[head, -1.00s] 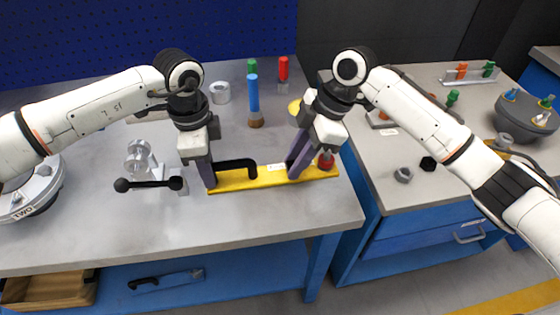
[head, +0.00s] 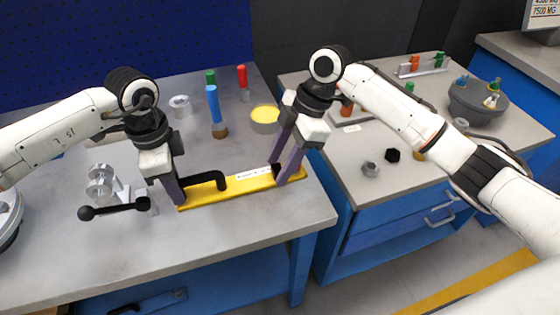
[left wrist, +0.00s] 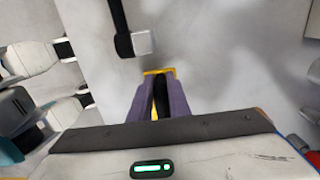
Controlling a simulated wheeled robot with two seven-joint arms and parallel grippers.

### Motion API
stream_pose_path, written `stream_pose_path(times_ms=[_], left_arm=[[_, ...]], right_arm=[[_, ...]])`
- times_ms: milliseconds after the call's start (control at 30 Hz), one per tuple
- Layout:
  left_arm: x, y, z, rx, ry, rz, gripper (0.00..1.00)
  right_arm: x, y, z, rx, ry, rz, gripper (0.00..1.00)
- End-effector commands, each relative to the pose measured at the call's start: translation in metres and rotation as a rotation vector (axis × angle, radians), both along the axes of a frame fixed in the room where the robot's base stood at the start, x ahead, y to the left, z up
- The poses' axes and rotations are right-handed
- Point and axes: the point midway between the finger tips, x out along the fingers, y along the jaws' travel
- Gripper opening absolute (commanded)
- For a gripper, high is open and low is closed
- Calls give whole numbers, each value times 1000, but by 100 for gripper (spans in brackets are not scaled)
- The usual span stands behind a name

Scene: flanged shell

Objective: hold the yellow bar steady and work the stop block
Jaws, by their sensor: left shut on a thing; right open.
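The yellow bar (head: 235,187) lies along the front of the grey bench, with a white label and a black arched handle (head: 209,178) at its left end. My left gripper (head: 181,200) is shut on the handle; the left wrist view shows the black handle (left wrist: 162,95) between its fingers. My right gripper (head: 285,180) is open over the bar's right end, fingers pointing down. A small dark piece (head: 276,170) shows by its fingers; I cannot tell whether this is the stop block. The red knob at that end is hidden now.
A grey fixture (head: 104,184) with a black ball-ended lever (head: 115,210) stands left of the bar. Behind are a blue-handled tool (head: 214,105), a metal ring (head: 180,106) and a yellow-topped bowl (head: 265,118). A second bench is at right. The bench's front is clear.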

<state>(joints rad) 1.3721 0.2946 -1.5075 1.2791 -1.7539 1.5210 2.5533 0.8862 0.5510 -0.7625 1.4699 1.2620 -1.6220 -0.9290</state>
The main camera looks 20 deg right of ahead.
Motion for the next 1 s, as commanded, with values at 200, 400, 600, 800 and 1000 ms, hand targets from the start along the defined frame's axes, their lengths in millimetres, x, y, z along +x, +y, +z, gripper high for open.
stream_pose_path(times_ms=[200, 400, 600, 800, 1000], left_arm=[[0, 1, 0, 2, -1, 1, 0], [0, 1, 0, 2, -1, 1, 0], [0, 0, 0, 1, -1, 1, 0], [0, 0, 0, 1, -1, 1, 0], [0, 0, 0, 1, -1, 1, 0]], right_arm=[[2, -13, 30, -1, -6, -2, 42], [1, -30, 71, 0, -6, -2, 42], [1, -41, 99, 0, -4, -2, 42], [0, -46, 110, 0, -2, -1, 42], [0, -46, 110, 0, -1, -2, 42]])
